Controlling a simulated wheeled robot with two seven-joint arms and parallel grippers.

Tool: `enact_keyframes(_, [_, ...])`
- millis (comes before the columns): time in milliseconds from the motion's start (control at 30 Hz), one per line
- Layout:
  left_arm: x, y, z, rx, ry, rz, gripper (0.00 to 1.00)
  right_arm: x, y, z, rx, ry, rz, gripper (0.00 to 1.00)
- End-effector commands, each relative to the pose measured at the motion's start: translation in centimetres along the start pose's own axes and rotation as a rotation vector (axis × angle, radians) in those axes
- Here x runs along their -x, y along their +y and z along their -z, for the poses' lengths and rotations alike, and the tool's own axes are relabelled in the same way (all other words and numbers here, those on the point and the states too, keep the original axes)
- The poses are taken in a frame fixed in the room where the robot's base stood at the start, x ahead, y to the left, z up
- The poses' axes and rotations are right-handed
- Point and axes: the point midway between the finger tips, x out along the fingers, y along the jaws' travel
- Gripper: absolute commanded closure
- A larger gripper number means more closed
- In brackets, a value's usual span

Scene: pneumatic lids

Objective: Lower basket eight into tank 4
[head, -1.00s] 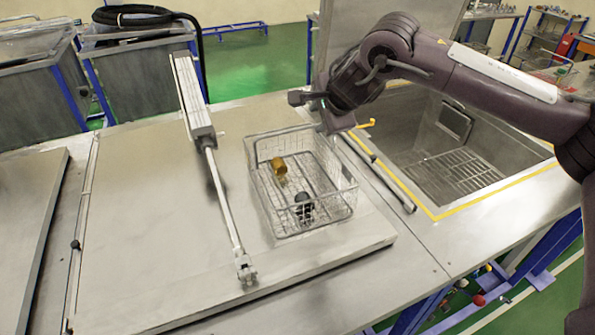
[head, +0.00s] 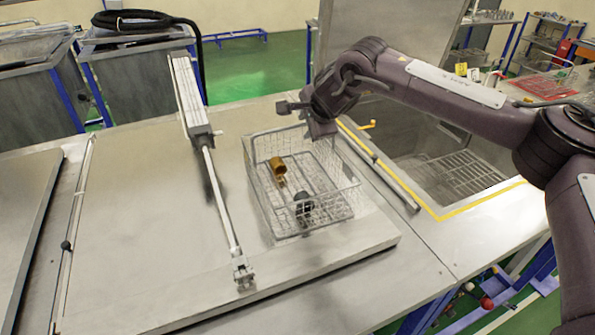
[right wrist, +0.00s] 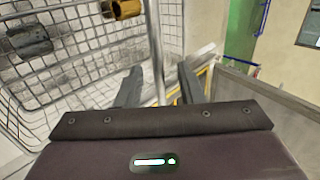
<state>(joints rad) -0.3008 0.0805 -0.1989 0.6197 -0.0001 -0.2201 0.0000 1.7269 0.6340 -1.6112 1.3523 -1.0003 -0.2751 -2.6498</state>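The wire basket (head: 262,205), taken to be basket eight, stands on a flat closed steel lid (head: 130,230) and holds a brass-coloured part (head: 278,166) and a dark part (head: 304,204). No number is readable on it. My right gripper (head: 320,138) is at the basket's back right rim. In the right wrist view its fingers (right wrist: 160,88) are apart, with a basket rim wire (right wrist: 156,45) showing between them; contact is not clear. The open tank (head: 440,165) with a yellow border is to the right; its number is not readable. My left gripper is not in view.
A pneumatic cylinder with its rod (head: 218,190) lies across the lid left of the basket. A dark bar (head: 385,178) runs between basket and tank. A raised steel panel (head: 400,25) stands behind the tank, whose grated floor (head: 462,172) looks empty.

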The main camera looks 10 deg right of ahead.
Motion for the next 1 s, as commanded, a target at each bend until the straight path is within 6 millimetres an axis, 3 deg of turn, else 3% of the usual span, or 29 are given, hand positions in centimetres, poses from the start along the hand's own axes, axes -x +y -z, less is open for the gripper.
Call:
enact_keyframes(67, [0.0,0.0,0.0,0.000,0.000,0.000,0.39,0.0,0.0,0.0,0.000,0.000,0.000,0.68])
enact_keyframes(300, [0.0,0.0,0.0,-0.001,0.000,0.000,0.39,0.0,0.0,0.0,0.000,0.000,0.000,0.99])
enact_keyframes(1000, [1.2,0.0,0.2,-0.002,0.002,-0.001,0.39,1.8,-1.9,-0.1,-0.004,-0.003,0.012,1.00])
